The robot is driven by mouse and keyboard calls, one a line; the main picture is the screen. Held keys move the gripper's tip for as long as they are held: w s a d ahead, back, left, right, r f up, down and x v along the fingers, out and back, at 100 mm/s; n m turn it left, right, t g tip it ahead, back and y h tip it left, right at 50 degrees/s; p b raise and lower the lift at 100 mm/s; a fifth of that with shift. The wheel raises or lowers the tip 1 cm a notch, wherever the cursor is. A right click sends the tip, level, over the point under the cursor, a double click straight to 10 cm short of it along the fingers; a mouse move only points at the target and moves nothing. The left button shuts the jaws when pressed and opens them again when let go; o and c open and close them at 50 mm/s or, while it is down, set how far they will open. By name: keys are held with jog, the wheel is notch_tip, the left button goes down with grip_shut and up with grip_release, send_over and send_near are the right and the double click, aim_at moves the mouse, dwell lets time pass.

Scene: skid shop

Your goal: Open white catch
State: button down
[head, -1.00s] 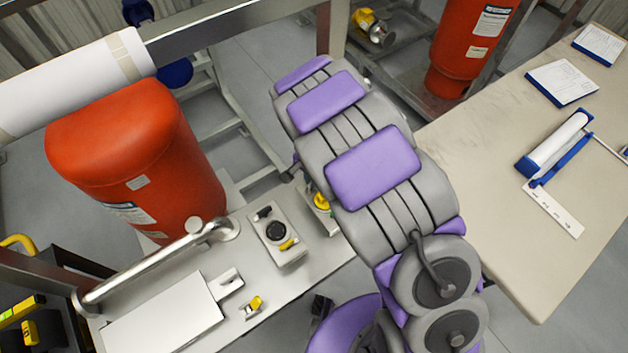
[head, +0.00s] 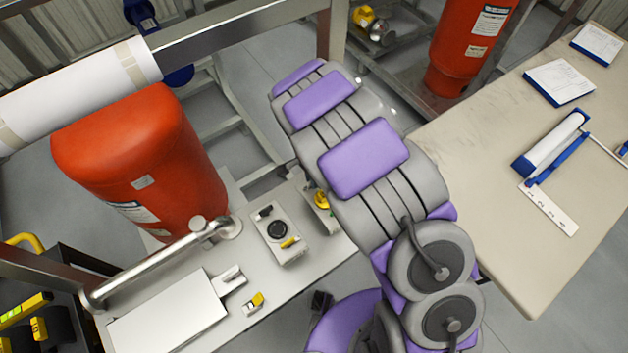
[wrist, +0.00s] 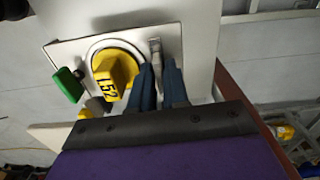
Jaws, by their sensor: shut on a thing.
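In the wrist view, a pale narrow catch (wrist: 156,62) stands on a light panel (wrist: 205,40), right of a round yellow knob (wrist: 115,72) with black markings. My gripper (wrist: 161,75) has its two blue fingers on either side of the catch, shut on it. The fingers hide its lower part. A green tab (wrist: 68,85) sticks out left of the knob. In the head view, my arm hides the gripper and the catch.
A steel bench (head: 255,318) carries a bent pipe (head: 150,262), a grey box with a black dial (head: 277,230) and a white plate (head: 165,320). A red tank (head: 140,160) stands behind it. A beige table (head: 480,150) is right of my arm.

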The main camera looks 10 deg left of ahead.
jog(key=c, duration=1.2)
grip_release()
jog(key=shift+d, duration=0.1)
jog(key=shift+r, duration=0.1)
jog(key=shift+r+p, duration=1.35)
jog(key=shift+r, duration=2.1)
jog(key=n+b, duration=0.2)
jog(key=n, duration=0.2)
jog(key=n+b, duration=0.1)
jog(key=n, duration=0.1)
jog(key=shift+r+n, duration=0.3)
jog(key=shift+r, duration=0.05)
